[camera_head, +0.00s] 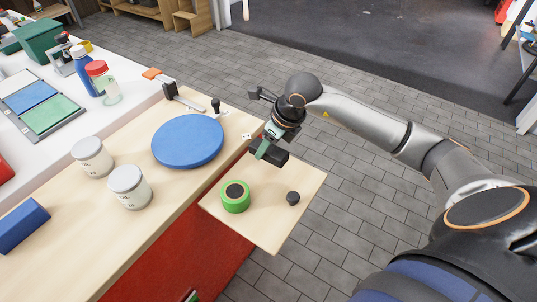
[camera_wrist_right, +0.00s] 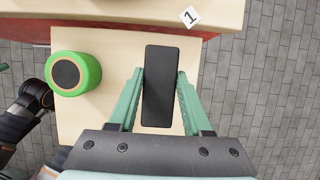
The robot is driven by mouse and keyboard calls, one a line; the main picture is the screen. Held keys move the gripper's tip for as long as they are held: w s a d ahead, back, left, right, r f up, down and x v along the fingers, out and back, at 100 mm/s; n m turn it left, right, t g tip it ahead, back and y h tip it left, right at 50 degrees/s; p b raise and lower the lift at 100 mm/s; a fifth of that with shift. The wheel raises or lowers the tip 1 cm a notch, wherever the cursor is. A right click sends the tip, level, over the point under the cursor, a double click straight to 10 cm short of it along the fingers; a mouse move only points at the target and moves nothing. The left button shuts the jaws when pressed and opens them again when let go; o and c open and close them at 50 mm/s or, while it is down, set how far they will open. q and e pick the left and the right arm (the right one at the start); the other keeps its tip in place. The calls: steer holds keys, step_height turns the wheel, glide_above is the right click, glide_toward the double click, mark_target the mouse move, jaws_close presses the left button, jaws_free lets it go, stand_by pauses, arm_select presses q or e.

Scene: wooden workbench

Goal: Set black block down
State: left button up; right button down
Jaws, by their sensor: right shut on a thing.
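The black block (camera_head: 274,156) is between the green fingers of my right gripper (camera_head: 264,149), over the far end of a light wooden board (camera_head: 262,225). In the right wrist view the block (camera_wrist_right: 160,88) is a long dark rectangle, with a finger of the right gripper (camera_wrist_right: 160,95) along each long side. The board (camera_wrist_right: 110,105) shows below and around the block. I cannot tell whether the block touches the board. My left gripper is not in view.
A blue disc (camera_head: 188,141), two white jars (camera_head: 130,188) and a clamp (camera_head: 180,95) are on the bench. The board's front middle is clear.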

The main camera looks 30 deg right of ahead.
mark_target(268, 154)
steer(key=shift+w+d+f, duration=0.2)
steer(key=shift+d+f, duration=0.1)
steer(key=shift+f, duration=0.15)
step_height(268, 154, down, 3)
steer(key=shift+w+d+f, duration=0.1)
steer(key=shift+d+f, duration=0.05)
steer(key=shift+f, duration=0.05)
steer(key=c, duration=0.8)
jaws_free()
steer(key=shift+f, duration=0.1)
steer(key=o, duration=0.5)
steer(key=shift+c, duration=0.2)
